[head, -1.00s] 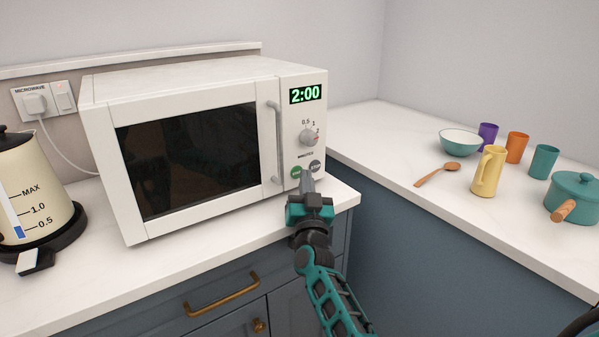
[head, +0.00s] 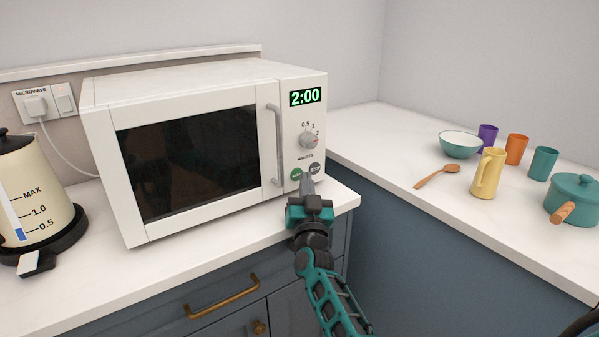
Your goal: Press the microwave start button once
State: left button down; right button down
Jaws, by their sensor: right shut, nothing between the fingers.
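The white microwave (head: 190,90) stands on the counter with its door shut. Its green display (head: 305,96) reads 2:00. A dial (head: 308,140) sits below the display, its pointer near the 2 mark. Under the dial are a green button (head: 296,174) at left and a grey button (head: 315,169) at right; the lettering on both is too small to read surely. My right gripper (head: 307,184) is shut and empty, its fingertips just below and in front of the two buttons. I cannot tell whether they touch the panel. My left gripper is out of view.
A cream kettle (head: 28,190) stands left of the microwave, near a wall socket (head: 37,105) with a plug in it. On the right counter are a bowl (head: 459,146), a wooden spoon (head: 437,176), a yellow jug (head: 487,174), several cups and a teal pot (head: 574,203).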

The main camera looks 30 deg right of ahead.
jog(key=shift+w+a+r, duration=0.25)
jog(key=shift+w+r, duration=0.05)
jog(key=shift+r, duration=0.2)
jog(key=shift+s, duration=0.1)
jog(key=shift+s+f+p, duration=0.3)
jog(key=shift+s+p, duration=0.2)
jog(key=shift+p, duration=0.6)
jog(key=shift+s+d+p, duration=0.15)
jog(key=shift+s+p, duration=0.3)
jog(key=shift+s, duration=0.55)
jog(key=shift+s+d+f, duration=0.15)
jog(key=shift+s, duration=0.35)
jog(key=shift+s+f, duration=0.1)
jog(key=shift+s, duration=0.05)
